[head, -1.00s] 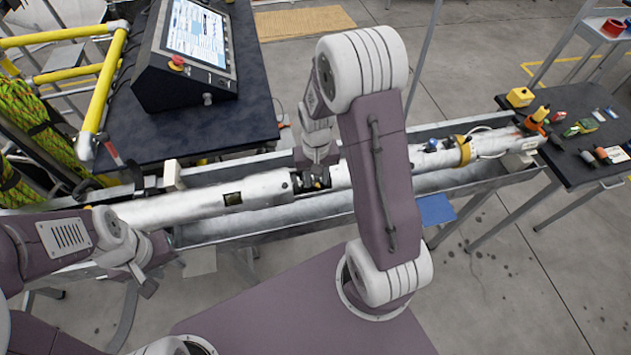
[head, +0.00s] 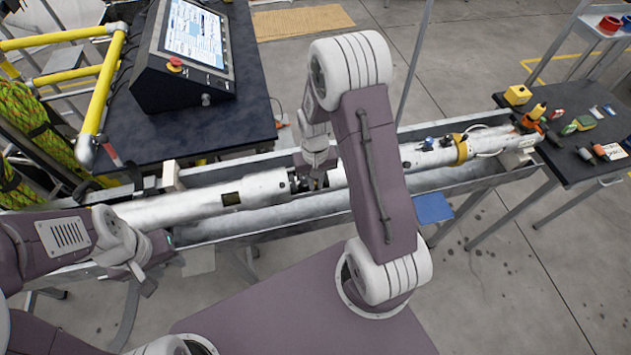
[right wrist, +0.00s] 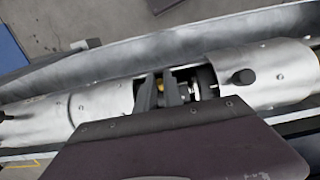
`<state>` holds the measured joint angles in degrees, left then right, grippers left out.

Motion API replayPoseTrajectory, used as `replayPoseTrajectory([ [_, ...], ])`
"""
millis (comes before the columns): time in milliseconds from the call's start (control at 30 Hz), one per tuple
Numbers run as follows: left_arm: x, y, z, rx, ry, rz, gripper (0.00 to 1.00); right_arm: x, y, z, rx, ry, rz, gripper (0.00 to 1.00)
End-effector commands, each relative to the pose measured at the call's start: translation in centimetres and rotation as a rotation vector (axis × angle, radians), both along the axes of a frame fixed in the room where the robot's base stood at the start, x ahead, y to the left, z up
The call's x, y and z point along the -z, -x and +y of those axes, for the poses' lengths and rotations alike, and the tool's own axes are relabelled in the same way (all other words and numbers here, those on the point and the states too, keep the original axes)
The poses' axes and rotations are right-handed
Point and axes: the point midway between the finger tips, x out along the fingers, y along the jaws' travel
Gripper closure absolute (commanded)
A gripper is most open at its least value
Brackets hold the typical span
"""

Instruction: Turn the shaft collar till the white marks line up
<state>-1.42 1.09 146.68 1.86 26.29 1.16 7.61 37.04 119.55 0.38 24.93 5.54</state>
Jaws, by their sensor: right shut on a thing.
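A long silvery tube (head: 185,208) lies along a metal trough and has a cut-out window near its middle. My right gripper (head: 313,183) reaches down into this window. In the right wrist view its dark fingers (right wrist: 170,92) are in the window, shut on the shaft collar, which they largely hide. A dark and pale metal part (right wrist: 204,80) shows beside the fingers. I cannot make out the white marks. My left gripper (head: 145,283) hangs in front of the tube's left part, apart from the window; its jaws are too unclear to read.
The trough (head: 285,217) runs under the tube, with its wall close to my right gripper. A dark table with a screen console (head: 185,55) stands behind. A small table (head: 590,135) with several tools is at the right. A yellow clamp (head: 460,150) rings the tube's right part.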

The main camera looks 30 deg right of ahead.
Motion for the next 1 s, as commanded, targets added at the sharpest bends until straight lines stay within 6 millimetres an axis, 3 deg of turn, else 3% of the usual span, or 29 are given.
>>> replayPoseTrajectory([
  [200,-2.5,0.0,0.0,0.0,0.0,0.0,0.64,-0.9,-0.6,-0.1,0.001,-0.027,0.113,1.0],
  [400,-3.7,0.0,0.0,0.0,0.0,0.0,0.64,-1.1,-1.3,-0.3,0.0,-0.059,0.247,1.0],
  [1000,-3.2,0.0,0.0,0.0,0.0,0.0,0.64,-1.3,-2.5,-0.6,0.0,-0.115,0.477,1.0],
])
